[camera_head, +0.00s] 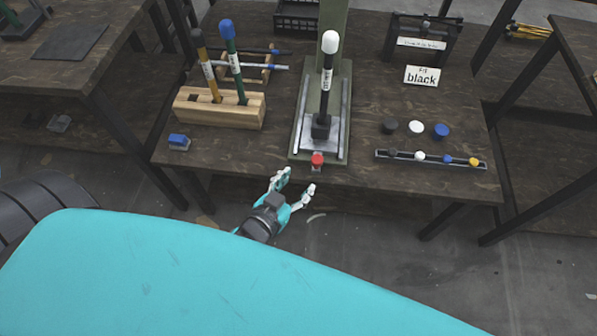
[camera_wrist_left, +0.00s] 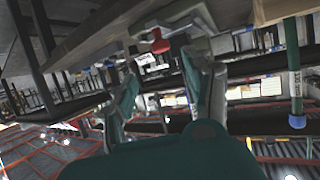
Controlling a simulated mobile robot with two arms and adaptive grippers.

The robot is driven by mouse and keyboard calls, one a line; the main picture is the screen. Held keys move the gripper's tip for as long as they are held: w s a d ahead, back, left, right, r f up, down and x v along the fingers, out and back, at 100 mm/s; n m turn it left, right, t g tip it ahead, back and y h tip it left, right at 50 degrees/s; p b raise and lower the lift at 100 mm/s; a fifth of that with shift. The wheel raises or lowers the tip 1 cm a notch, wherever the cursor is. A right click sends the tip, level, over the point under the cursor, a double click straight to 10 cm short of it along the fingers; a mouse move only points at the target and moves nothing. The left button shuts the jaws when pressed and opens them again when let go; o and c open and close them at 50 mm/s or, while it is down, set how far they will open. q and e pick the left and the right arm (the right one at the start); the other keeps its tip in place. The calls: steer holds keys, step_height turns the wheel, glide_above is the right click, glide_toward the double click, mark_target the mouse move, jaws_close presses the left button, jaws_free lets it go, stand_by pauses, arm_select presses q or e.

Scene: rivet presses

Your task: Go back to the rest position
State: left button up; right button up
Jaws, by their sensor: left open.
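My left gripper (camera_head: 296,188) is open and empty in front of the table's front edge, below the rivet press (camera_head: 303,150). Its two fingers also show in the left wrist view (camera_wrist_left: 165,95), spread apart with nothing between them. A red button (camera_head: 317,159) sits at the front of the press, just beyond the fingertips and apart from them; it also shows in the left wrist view (camera_wrist_left: 159,44). A black rod with a white cap (camera_head: 328,80) stands upright in the press. My right gripper is not in view.
A wooden block (camera_head: 220,107) holds upright rods left of the press. A blue item (camera_head: 179,142) lies at the table's front left. Black, white and blue caps (camera_head: 416,127) and a narrow tray (camera_head: 430,164) lie right. A sign reads "black" (camera_head: 422,77). Floor in front is clear.

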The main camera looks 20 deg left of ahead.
arm_select(q)
steer(key=shift+f, duration=0.1)
steer(key=s+a+f+g, duration=0.2)
steer(key=s+f+g, duration=0.3)
steer(key=f, duration=0.6)
steer(key=s+a+f+g+y, duration=0.1)
steer(key=s+a+f+g, duration=0.15)
steer(key=s+f, duration=0.6)
steer(key=s+a+f+g, duration=0.1)
steer(key=s+f+g, duration=0.3)
steer(key=f, duration=0.9)
steer(key=s+a+r+p, duration=0.1)
steer(key=s+r+p, duration=0.1)
steer(key=s+p, duration=0.4)
steer(key=s+a+r+m+p, duration=0.1)
steer(key=s+r+p, duration=0.2)
steer(key=s+p, duration=0.3)
steer(key=shift+s+a+g+y+p, duration=0.3)
steer(key=shift+g+p, duration=0.15)
steer(key=shift+p, duration=0.55)
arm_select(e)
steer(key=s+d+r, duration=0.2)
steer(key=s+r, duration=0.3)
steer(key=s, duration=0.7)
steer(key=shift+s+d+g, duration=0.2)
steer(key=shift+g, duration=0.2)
